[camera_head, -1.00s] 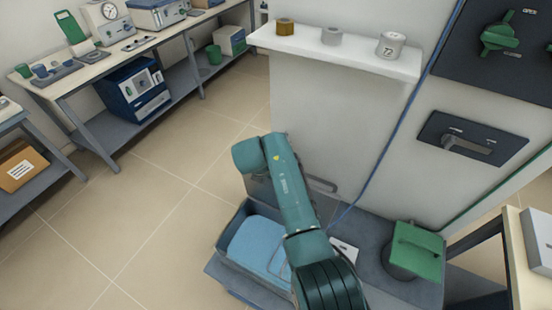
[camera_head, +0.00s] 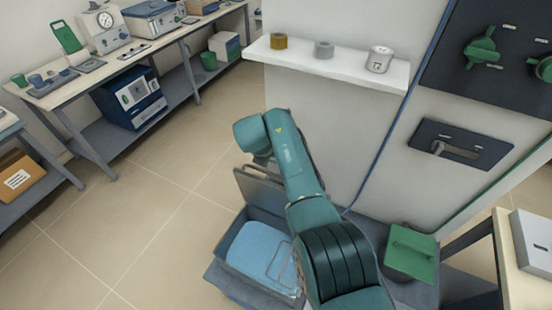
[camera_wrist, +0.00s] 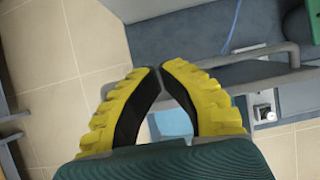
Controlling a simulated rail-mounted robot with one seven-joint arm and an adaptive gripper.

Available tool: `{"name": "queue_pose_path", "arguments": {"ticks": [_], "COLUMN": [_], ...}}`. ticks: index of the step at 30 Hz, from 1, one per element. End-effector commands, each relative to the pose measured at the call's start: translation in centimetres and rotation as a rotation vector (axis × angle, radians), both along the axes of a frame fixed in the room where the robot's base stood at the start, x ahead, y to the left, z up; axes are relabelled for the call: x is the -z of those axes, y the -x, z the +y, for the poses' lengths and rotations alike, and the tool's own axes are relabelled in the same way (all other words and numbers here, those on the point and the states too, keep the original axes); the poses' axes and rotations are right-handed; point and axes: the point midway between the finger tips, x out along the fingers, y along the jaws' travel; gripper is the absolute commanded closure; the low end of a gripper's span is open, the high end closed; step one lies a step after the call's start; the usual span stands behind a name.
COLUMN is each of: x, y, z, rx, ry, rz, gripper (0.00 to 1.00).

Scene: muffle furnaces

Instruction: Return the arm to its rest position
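My gripper is hidden in that view. In the wrist view my gripper (camera_wrist: 160,68) has its two yellow, black-padded fingers brought together at the tips, with nothing seen between them. A grey bar handle (camera_wrist: 262,50) passes behind the fingers, and a blue surface shows between them lower down. I cannot tell whether the fingers touch the bar.
A white shelf (camera_head: 335,66) holds a brass piece (camera_head: 278,41), a grey piece (camera_head: 324,49) and a white pot (camera_head: 379,60). A wall panel (camera_head: 490,55) has green knobs. Open floor lies left.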

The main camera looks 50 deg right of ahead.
Motion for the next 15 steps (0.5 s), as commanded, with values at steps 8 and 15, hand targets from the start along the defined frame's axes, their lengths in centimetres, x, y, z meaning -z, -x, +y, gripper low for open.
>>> {"name": "queue_pose_path", "arguments": {"ticks": [8, 15], "x": [-0.6, -1.0], "y": [-0.2, -0.2], "z": [-0.9, -1.0], "rx": [-0.001, 0.000], "ry": [0.000, -0.001], "rz": [0.000, 0.002], "gripper": [1.00, 1.00]}}
